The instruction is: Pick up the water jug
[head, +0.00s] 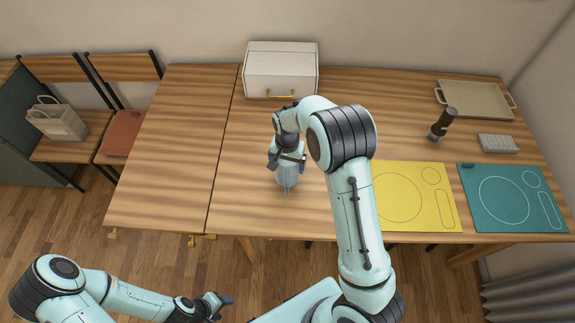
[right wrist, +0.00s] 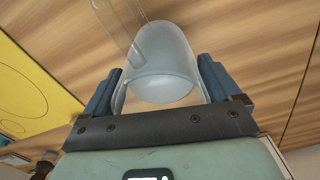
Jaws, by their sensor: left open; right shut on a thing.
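The translucent water jug (head: 287,177) is near the table's front edge, left of the yellow mat, in the head view. My right gripper (head: 287,161) reaches down over it and is shut on it. In the right wrist view the jug (right wrist: 165,60) sits between the two dark fingers, with its handle toward the upper left. I cannot tell whether its base touches the table. My left gripper (head: 216,303) is open and empty, low in front of the table, far from the jug.
The wooden table (head: 180,130) is mostly clear on the left. A white bread box (head: 281,68) stands at the back. A yellow mat (head: 425,212), a teal mat (head: 545,222), a grinder (head: 443,122), a tray (head: 475,97) and a grey block (head: 498,143) are on the right.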

